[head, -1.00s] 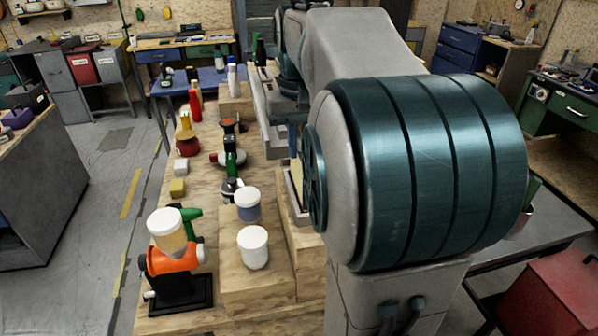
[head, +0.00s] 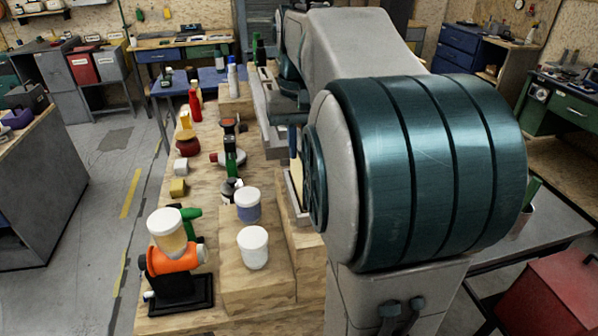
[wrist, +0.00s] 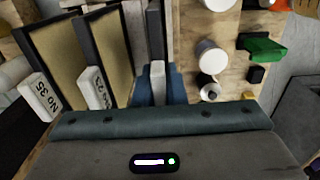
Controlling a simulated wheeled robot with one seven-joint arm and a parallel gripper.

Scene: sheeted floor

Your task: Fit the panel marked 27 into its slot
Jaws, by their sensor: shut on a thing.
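In the wrist view, my gripper (wrist: 159,78) is shut on the pale tab of a dark-edged panel (wrist: 154,34), seen nearly edge-on. Its marking cannot be read, so I cannot tell whether it is 27. To its left stand two tan-faced, dark-framed panels with white label tabs: a panel marked No 35 (wrist: 49,60) and, nearer the gripper, another panel (wrist: 106,42) whose number is unclear. The slot cannot be made out. In the head view my arm hides the gripper and most of the panels.
Two white-lidded jars (head: 253,247) stand on a wooden block left of my arm. An orange device (head: 174,262) on a black base is at the bench's near left. Bottles, including a red bottle (head: 195,105), stand farther back. The floor left of the bench is clear.

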